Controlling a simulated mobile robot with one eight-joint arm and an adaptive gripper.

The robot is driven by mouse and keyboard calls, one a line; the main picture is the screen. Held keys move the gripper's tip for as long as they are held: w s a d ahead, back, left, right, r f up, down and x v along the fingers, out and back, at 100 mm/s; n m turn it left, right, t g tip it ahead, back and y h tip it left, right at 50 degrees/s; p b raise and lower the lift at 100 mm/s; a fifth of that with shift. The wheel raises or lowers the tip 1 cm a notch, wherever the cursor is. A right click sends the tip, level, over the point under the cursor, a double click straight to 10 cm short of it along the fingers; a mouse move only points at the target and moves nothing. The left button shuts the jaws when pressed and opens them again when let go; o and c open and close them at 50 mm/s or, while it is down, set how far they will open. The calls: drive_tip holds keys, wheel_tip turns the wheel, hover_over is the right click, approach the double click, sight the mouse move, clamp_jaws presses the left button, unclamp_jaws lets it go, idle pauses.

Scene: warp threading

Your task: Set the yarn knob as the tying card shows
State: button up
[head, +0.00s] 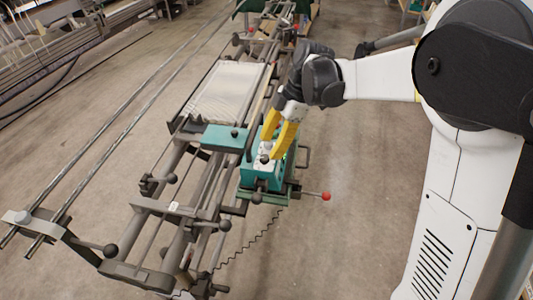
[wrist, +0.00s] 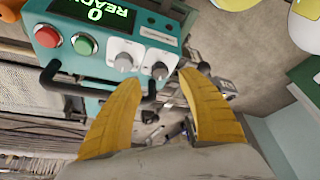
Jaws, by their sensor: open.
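The plate lettering is too small to read, so I cannot tell which is the yarn knob. My gripper (wrist: 160,80) has its two yellow fingers apart, with the right knob showing between the tips and the left knob just outside the left tip. Contact with either knob cannot be made out. In the head view my gripper (head: 266,150) is over the box (head: 262,178), hiding part of its top. I cannot identify a tying card.
The box also has a red button (wrist: 47,36), a green button (wrist: 83,44) and a lit display (wrist: 95,14) reading "0 READY", inverted. A black handle bar (wrist: 95,92) runs along its edge. A red-tipped lever (head: 326,196) sticks out right. Floor right of the machine is clear.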

drive_tip(key=v, duration=0.8)
drive_tip(key=s+d+m+t+h, duration=0.1)
drive_tip(key=s+d+m+t, duration=0.1)
drive_tip(key=s+m, duration=0.4)
drive_tip(key=s+d+m+t+h, duration=0.1)
drive_tip(key=s+d+m+t, duration=0.2)
drive_tip(key=s+d+m, duration=0.2)
drive_tip(key=s+d+f+m+t+h, duration=0.1)
drive_tip(key=s+d+m+t+h, duration=0.1)
drive_tip(key=s+m, duration=0.6)
drive_tip(key=shift+s+d+m+t, duration=0.25)
drive_tip(key=shift+d+m+t, duration=0.45)
drive_tip(key=shift+d+m, duration=0.35)
drive_tip(key=shift+a, duration=0.1)
